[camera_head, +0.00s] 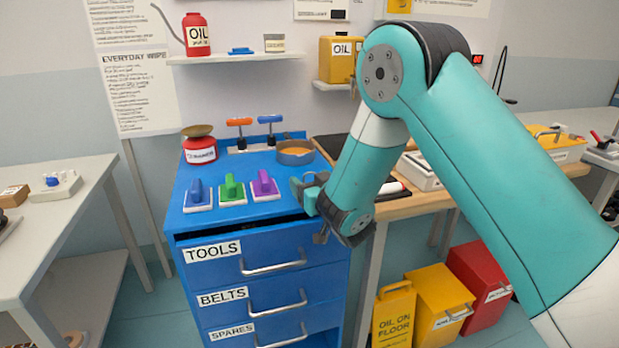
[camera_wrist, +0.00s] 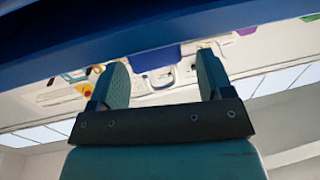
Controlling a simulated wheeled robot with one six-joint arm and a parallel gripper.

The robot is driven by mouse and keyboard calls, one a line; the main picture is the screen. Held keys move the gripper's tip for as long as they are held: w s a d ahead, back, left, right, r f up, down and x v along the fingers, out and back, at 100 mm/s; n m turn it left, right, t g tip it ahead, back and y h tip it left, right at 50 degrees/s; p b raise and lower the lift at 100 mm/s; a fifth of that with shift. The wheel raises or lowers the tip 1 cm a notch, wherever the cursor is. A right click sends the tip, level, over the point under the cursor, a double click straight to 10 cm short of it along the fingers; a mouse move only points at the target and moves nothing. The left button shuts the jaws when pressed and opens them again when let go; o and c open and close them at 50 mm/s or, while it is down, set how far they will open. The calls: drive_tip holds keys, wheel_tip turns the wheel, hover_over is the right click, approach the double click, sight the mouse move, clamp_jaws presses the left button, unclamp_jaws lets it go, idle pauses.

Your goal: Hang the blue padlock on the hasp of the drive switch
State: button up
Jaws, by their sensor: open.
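My gripper (camera_head: 308,187) is at the right front edge of the blue cabinet's top. In the wrist view its two fingers (camera_wrist: 158,85) stand apart with nothing held between them. I cannot pick out the blue padlock for certain. A small flat blue thing (camera_head: 241,50) lies on the wall shelf, too small to identify. A blue-handled piece on a white plate (camera_head: 197,194) stands on the cabinet top, left of my gripper. I cannot tell which thing is the drive switch; a small white unit with a blue part (camera_head: 56,184) sits on the left table.
Green (camera_head: 232,189) and purple (camera_head: 265,185) handled pieces stand near my gripper on the cabinet (camera_head: 187,228). Behind are a red tin (camera_head: 200,152), a round pan (camera_head: 296,153) and two levers. A dark edge (camera_wrist: 60,42) crosses the wrist view. Bins stand on the floor at right.

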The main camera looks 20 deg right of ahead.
sight(310, 173)
drive_tip(key=shift+w, duration=0.25)
drive_tip(key=c, duration=1)
wheel_tip(310, 173, up, 20)
drive_tip(key=p, duration=0.4)
